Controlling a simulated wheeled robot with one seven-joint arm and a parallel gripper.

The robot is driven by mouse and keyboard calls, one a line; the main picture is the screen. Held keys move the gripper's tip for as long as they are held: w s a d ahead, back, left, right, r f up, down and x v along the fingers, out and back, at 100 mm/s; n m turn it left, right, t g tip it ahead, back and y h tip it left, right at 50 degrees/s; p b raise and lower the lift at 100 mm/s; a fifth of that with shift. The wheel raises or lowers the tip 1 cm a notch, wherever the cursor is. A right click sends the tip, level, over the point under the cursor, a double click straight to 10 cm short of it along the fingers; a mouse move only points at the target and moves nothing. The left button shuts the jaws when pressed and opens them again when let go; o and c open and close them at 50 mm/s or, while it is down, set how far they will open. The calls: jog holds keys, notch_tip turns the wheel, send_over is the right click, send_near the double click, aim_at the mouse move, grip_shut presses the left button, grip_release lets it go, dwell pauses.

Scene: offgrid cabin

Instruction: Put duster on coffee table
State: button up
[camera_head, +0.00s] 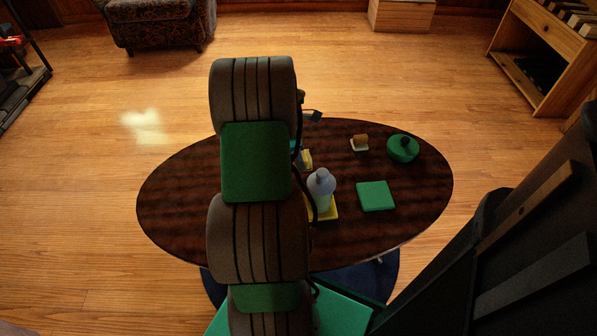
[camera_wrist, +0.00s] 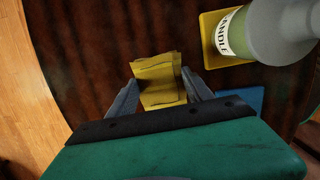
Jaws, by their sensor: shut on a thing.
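The duster appears to be the yellow, folded cloth-like piece (camera_wrist: 158,80) between my gripper's fingers (camera_wrist: 160,93) in the wrist view. My gripper is shut on it, above the dark wood of the coffee table. The coffee table (camera_head: 175,195) is an oval, dark-brown top in the head view. A small part of the yellow piece (camera_head: 306,160) shows there beside my arm, over the table. My arm hides most of the gripper. I cannot tell whether the duster touches the tabletop.
A green square (camera_head: 376,196), a green lidded pot (camera_head: 403,149) and a small brown-and-white item (camera_head: 360,143) occupy the right side. The table's left end is clear.

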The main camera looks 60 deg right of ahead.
notch_tip(320, 180, down, 4)
jog(key=shift+f+b, duration=0.25)
jog(key=shift+b, duration=0.4)
jog(key=shift+f, duration=0.2)
jog(key=o, duration=1.7)
jog(key=shift+o, duration=0.2)
